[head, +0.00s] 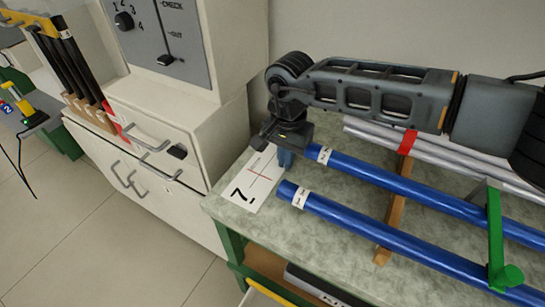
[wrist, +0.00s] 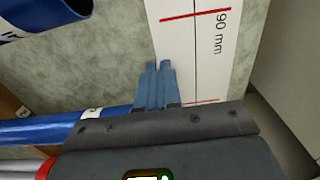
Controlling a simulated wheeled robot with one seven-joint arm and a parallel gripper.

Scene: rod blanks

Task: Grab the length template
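In the wrist view the card (wrist: 214,45) shows red marks and "90 mm". My gripper (head: 285,158) is at the card's right edge in the head view. In the wrist view its blue fingers (wrist: 158,68) are close together, with their tips beside or over the card's edge. I see nothing between them. I cannot tell whether the tips touch the card or bench.
Two blue rods (head: 380,236) with white tags lie on a wooden support (head: 393,215) right of the card. Silver rods (head: 450,150) lie behind, partly under my arm. A green stop (head: 496,245) stands at the right. A cream cabinet (head: 155,130) stands left of the bench.

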